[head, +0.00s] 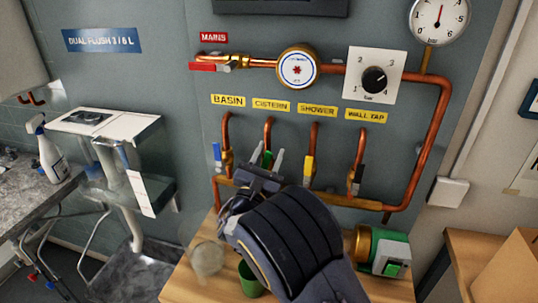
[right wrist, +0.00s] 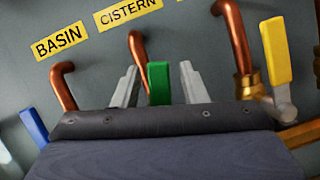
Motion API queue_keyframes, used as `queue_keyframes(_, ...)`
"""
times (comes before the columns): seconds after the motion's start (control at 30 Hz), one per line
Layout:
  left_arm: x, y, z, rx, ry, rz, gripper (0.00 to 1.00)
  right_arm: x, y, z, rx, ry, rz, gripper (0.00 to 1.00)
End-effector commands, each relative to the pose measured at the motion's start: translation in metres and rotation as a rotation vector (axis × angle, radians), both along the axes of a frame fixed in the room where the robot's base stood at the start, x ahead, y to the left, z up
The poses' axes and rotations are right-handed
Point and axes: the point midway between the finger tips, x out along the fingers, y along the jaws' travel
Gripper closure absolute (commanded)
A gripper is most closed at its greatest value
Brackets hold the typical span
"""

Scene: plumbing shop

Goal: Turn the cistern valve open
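The cistern valve has a green lever handle (head: 267,159) below the yellow CISTERN label (head: 271,105). The copper cistern pipe (head: 268,128) rises above it. The handle points up and also shows in the right wrist view (right wrist: 159,83). My right gripper (head: 269,158) is open, with one grey finger on each side of the green handle. In the right wrist view (right wrist: 159,85) gaps show between the handle and both fingers. The valve body is hidden behind my gripper. My left gripper is not in view.
The basin valve's blue handle (head: 217,153) is close on the left, and the shower valve's yellow handle (head: 309,166) on the right. The wall tap's dark handle (head: 357,180) is farther right. A green-and-brass pump (head: 386,250) and a green cup (head: 249,280) stand on the wooden bench below.

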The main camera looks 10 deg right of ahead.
Motion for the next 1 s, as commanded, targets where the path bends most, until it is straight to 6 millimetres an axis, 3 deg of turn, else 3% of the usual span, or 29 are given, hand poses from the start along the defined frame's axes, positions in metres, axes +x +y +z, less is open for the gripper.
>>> queue_keyframes(0.27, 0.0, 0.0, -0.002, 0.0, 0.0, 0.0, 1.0, -0.003, 0.002, -0.001, 0.0, -0.001, 0.0, 0.61)
queue_keyframes(0.7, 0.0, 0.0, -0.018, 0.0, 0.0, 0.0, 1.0, -0.057, 0.032, -0.026, 0.0, -0.001, 0.002, 0.61)
queue_keyframes(1.0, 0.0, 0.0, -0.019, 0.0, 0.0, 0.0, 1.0, -0.064, 0.035, -0.028, 0.0, -0.001, 0.0, 0.61)
